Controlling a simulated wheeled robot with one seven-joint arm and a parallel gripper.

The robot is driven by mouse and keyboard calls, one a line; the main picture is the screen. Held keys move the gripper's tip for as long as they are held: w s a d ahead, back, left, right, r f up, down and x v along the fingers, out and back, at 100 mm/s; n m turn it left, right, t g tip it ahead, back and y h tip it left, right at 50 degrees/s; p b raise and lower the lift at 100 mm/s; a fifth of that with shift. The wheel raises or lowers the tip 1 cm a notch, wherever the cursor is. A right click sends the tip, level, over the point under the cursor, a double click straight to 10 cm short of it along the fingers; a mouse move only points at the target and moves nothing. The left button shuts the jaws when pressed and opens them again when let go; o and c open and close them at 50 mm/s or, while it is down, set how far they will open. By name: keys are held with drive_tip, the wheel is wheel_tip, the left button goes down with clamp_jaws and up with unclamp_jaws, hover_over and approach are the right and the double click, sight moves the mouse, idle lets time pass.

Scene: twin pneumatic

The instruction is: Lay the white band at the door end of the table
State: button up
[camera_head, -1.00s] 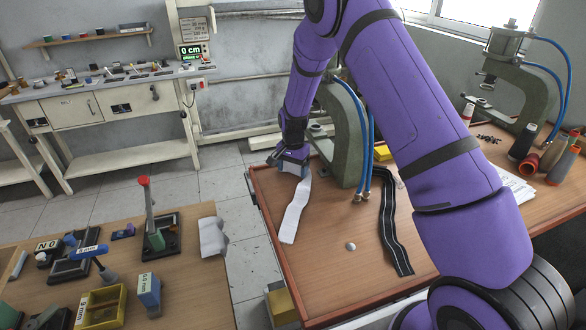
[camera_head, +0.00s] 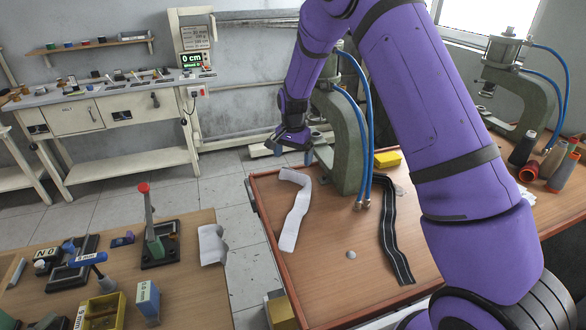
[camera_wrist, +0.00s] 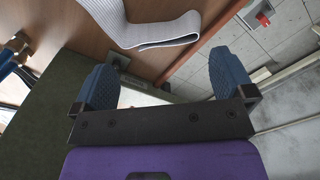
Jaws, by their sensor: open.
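The white band (camera_head: 293,218) lies on the left part of the brown table (camera_head: 335,275), its far end folded over. It runs lengthwise near the table's left edge. In the wrist view the ribbed white band (camera_wrist: 150,33) lies beyond my fingers, apart from them. My gripper (camera_head: 292,150) is raised above the table's far left corner, beyond the band's far end. In the wrist view my gripper (camera_wrist: 163,85) is open with two blue fingers apart and nothing between them. No door shows in these views.
A green press (camera_head: 345,150) with blue hoses stands just right of my gripper. A black striped band (camera_head: 395,240) lies on the table's right part, with a yellow block (camera_head: 387,159) behind. A small round piece (camera_head: 351,254) lies between the bands. A second table (camera_head: 195,285) with tools stands left.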

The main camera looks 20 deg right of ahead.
drive_tip(key=shift+r, duration=2)
drive_tip(key=s+d+r+n+t, duration=0.1)
drive_tip(key=s+d+r+n, duration=0.1)
drive_tip(key=s+r, duration=0.8)
drive_tip(key=s+d+r+n+t, duration=0.1)
drive_tip(key=s+r+n+t, duration=0.15)
drive_tip(key=s+r, duration=0.85)
drive_tip(key=s+d+r+n+t, duration=0.1)
drive_tip(key=s+r+n, duration=0.1)
drive_tip(key=s, duration=0.8)
drive_tip(key=s+r+n, duration=0.3)
drive_tip(key=s, duration=0.8)
drive_tip(key=shift+d+r+t, duration=0.2)
drive_tip(key=shift+d+t, duration=0.15)
drive_tip(key=shift+d, duration=0.05)
